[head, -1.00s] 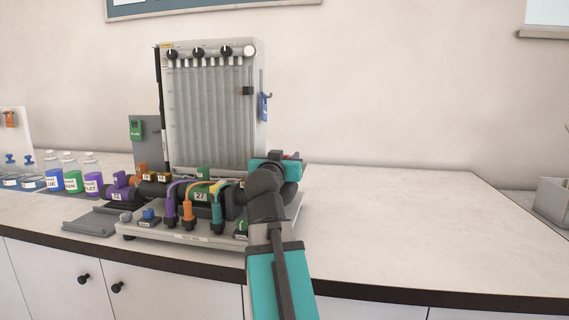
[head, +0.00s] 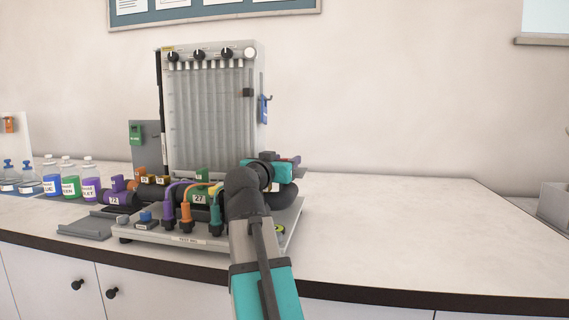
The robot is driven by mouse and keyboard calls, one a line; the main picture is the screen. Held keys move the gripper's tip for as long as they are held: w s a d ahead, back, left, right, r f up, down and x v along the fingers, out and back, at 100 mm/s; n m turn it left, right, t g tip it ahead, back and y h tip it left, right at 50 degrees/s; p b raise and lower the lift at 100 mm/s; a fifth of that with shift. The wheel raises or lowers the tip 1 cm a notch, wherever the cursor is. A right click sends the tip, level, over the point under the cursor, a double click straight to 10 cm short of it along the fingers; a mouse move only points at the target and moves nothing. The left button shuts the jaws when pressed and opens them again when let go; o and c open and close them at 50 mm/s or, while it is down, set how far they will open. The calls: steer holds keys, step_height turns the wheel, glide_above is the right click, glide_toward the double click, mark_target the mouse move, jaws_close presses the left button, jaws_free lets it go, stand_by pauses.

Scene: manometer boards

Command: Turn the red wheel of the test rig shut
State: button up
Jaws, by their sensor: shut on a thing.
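The test rig (head: 185,240) is a grey base plate on the bench with dark pipes, a green block marked 27, and purple, orange and teal hoses on plugs. My gripper (head: 292,161) is at the rig's right end, largely hidden behind my own dark and teal wrist. Its jaws are shut on the red wheel, of which only a small dull reddish sliver (head: 297,159) shows beside them. The wheel's rim and how far it is turned are hidden.
A tall manometer board (head: 210,110) with black knobs stands behind the rig. Labelled bottles (head: 71,182) and a grey tray (head: 85,229) are on the left. The bench to the right is clear up to a grey bin (head: 553,200).

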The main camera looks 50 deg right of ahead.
steer(key=o, duration=1.1)
steer(key=shift+c, duration=0.2)
steer(key=shift+s+a, duration=0.1)
steer(key=shift+a, duration=0.05)
steer(key=v, duration=1)
steer(key=shift+a+f, duration=0.1)
steer(key=shift+f, duration=0.1)
steer(key=shift+b+v, duration=1.25)
steer(key=shift+v, duration=0.4)
steer(key=shift+s+r, duration=0.1)
steer(key=shift+r, duration=0.05)
